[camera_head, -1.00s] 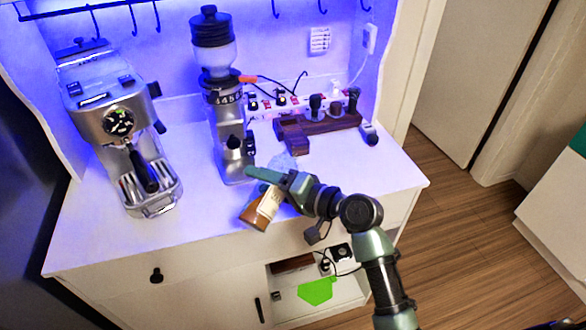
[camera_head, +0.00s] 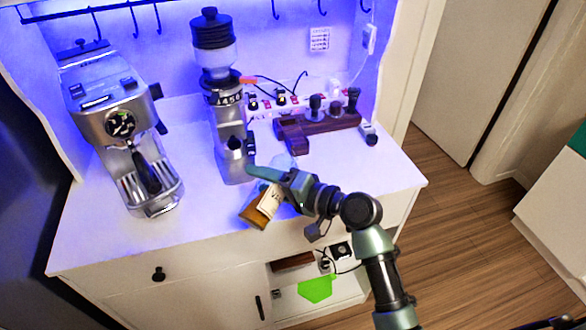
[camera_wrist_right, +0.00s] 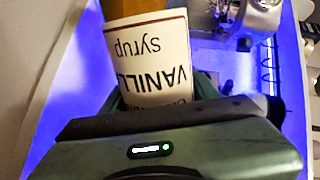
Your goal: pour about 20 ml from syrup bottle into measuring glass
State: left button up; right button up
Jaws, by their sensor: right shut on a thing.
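The syrup bottle (camera_head: 256,217) is amber with a white label. My right gripper (camera_head: 268,182) is shut on it above the front of the counter. The bottle is tilted, its amber base toward the lower left and its other end toward the upper right, behind the gripper. In the right wrist view the bottle (camera_wrist_right: 120,9) shows its label upside down, reading vanilla syrup. A clear, faint shape, likely the measuring glass (camera_head: 284,161), stands just behind the gripper and is partly hidden. The bottle's mouth and any liquid stream cannot be seen. My left gripper is not in view.
A coffee grinder (camera_head: 229,140) stands close behind and left of the gripper. An espresso machine (camera_head: 120,110) is at the left. A dark wooden stand (camera_head: 325,126) with tools is at the back right. The counter (camera_head: 385,170) is clear at the right.

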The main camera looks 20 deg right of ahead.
jog(key=shift+w+d+r+m+g+y+p, duration=0.1)
jog(key=shift+r+m+g+y+p, duration=0.3)
jog(key=shift+r+m+p, duration=1.9)
dwell(3.7)
